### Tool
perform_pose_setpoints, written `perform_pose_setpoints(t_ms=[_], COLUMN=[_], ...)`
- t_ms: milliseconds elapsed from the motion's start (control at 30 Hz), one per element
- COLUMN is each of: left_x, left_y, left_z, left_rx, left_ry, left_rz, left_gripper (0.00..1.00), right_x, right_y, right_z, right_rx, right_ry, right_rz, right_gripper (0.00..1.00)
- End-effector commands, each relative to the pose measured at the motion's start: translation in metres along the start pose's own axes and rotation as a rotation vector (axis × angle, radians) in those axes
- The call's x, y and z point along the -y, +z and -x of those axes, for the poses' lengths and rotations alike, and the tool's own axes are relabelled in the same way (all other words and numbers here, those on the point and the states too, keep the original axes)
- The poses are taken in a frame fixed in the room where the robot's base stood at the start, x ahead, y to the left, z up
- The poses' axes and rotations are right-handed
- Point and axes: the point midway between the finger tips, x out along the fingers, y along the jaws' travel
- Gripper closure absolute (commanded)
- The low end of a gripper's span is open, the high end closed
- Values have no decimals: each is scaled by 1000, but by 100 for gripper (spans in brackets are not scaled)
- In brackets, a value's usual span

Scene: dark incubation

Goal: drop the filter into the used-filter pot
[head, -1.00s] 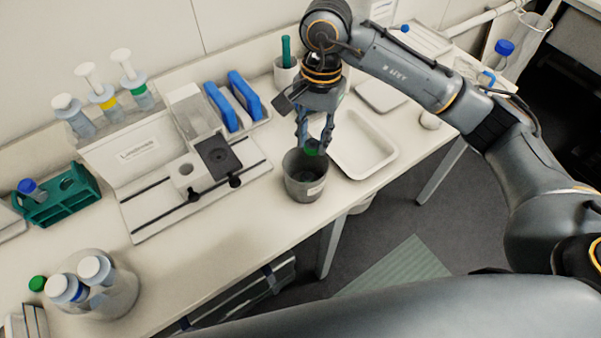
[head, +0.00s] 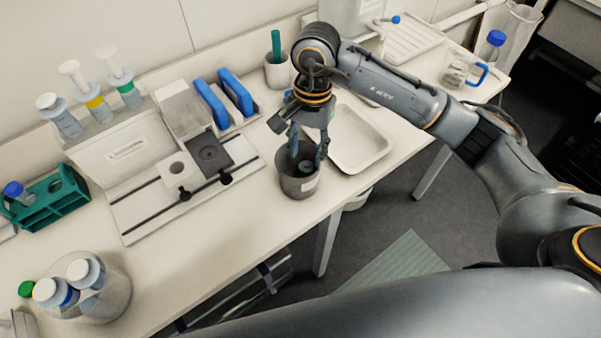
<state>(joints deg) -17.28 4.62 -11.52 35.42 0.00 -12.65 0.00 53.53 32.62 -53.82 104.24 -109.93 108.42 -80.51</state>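The used-filter pot (head: 298,187) is a dark grey cup with a pale label, upright near the front edge of the bench. The filter, a small dark green piece (head: 306,167), shows inside the pot's mouth, below the fingers. My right gripper (head: 309,153) points down over the pot with its two fingers spread apart and nothing between them. The fingertips are at about the height of the pot's rim. The pot's bottom is hidden. My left gripper is not in view.
A white tray (head: 374,157) stands just right of the pot. A slotted white apparatus (head: 135,213) lies to the left. Blue-handled holders (head: 236,92), a white cup with a green stick (head: 277,71), a teal rack (head: 50,203) and a round glass vessel (head: 113,297) also stand on the bench.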

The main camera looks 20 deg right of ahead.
Motion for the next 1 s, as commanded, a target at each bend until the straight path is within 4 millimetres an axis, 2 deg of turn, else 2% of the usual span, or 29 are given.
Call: perform_pose_setpoints(t_ms=[333,467,800,1000], left_x=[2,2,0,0], left_y=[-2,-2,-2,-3], left_z=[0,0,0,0], left_rx=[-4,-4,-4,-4], left_ry=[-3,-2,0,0], left_rz=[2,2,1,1], left_gripper=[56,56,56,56], right_x=[0,1,1,0], right_y=[0,0,-1,-1], right_z=[2,13,83,112], right_rx=[-1,-2,-5,-3], right_ry=[-1,-3,-4,-2], right_rz=[1,1,0,0], right_gripper=[44,44,44,44])
